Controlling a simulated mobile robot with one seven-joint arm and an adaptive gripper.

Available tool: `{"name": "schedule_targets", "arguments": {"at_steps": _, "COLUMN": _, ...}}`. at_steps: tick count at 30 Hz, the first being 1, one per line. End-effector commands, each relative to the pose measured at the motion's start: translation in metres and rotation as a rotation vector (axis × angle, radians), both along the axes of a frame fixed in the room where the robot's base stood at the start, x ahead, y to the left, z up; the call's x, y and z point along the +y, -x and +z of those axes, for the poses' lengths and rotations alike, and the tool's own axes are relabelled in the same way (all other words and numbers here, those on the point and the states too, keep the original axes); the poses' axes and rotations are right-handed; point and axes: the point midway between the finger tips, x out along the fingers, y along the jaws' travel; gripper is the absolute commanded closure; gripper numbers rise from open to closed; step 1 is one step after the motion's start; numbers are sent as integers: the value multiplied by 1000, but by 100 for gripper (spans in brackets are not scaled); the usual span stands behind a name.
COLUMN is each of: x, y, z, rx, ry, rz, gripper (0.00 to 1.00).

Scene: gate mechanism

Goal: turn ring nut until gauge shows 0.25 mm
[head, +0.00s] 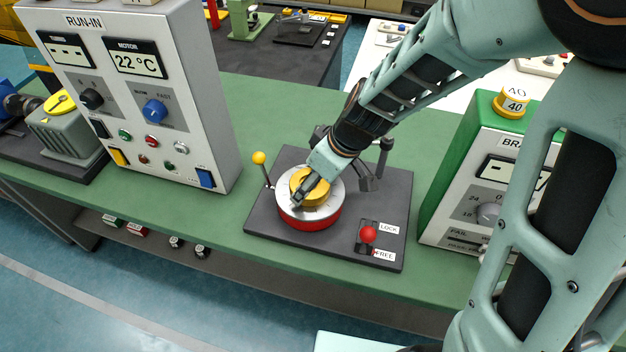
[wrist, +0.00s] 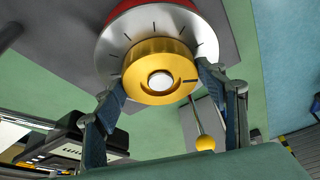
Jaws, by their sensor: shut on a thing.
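The brass ring nut (head: 322,198) sits on a silver disc with dark tick marks (head: 335,208), above a red base ring (head: 309,223). My gripper (head: 304,190) is at the nut and partly covers it in the head view. In the wrist view, the two fingers of my gripper (wrist: 158,82) touch opposite sides of the ring nut (wrist: 150,60). The nut has dark marks on its face and a pale round centre (wrist: 160,83). I cannot make out a gauge with a millimetre reading.
A red-knobbed lever (head: 368,234) stands by the LOCK and FREE labels. A yellow-balled rod (head: 259,158) rises left of the nut. The RUN-IN box (head: 135,95) stands left, a green-sided box (head: 460,150) right. Green bench (head: 225,225) is clear between box and plate.

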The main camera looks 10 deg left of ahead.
Motion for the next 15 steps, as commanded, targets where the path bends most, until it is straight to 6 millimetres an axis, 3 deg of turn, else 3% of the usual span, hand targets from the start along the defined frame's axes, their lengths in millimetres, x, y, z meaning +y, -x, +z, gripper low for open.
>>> {"name": "schedule_targets", "arguments": {"at_steps": 8, "x": 0, "y": 1, "z": 1, "rx": -1, "ry": 1, "rz": -60, "gripper": 59}}
{"name": "schedule_targets", "arguments": {"at_steps": 15, "x": 1, "y": 3, "z": 3, "rx": 0, "ry": 2, "rz": -217, "gripper": 59}}
